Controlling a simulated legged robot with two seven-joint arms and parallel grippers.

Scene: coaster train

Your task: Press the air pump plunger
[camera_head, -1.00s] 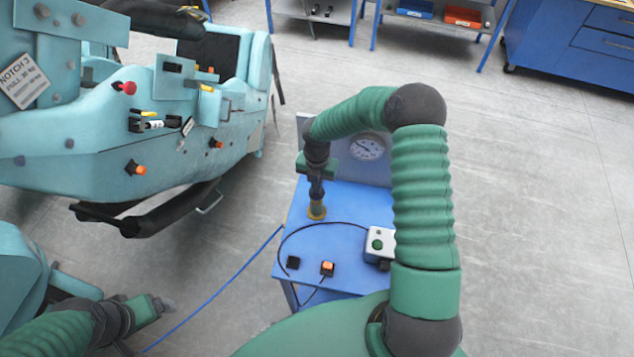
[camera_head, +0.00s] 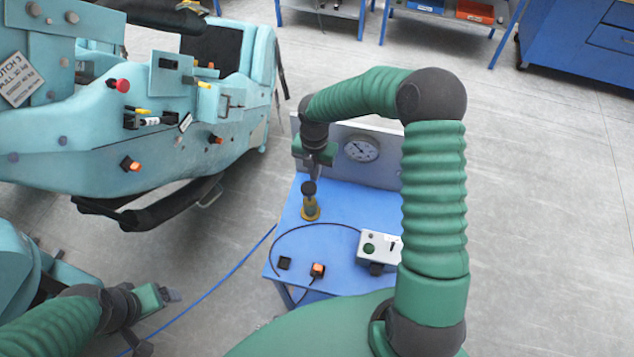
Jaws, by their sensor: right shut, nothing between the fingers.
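The air pump (camera_head: 310,209) stands on the blue cart, a small brass body with a dark round plunger knob (camera_head: 309,188) on top. My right gripper (camera_head: 315,173) points down just behind and above the knob. It is shut with nothing held; I cannot tell whether its tips touch the knob. My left gripper (camera_head: 171,295) is low at the left, away from the cart, and its finger gap is too small to make out.
The blue cart (camera_head: 343,205) carries a round gauge (camera_head: 361,149) on a back panel, a grey box with a green button (camera_head: 377,248), an orange switch (camera_head: 318,270) and a black cable. A teal coaster car (camera_head: 180,160) stands left. Floor at right is clear.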

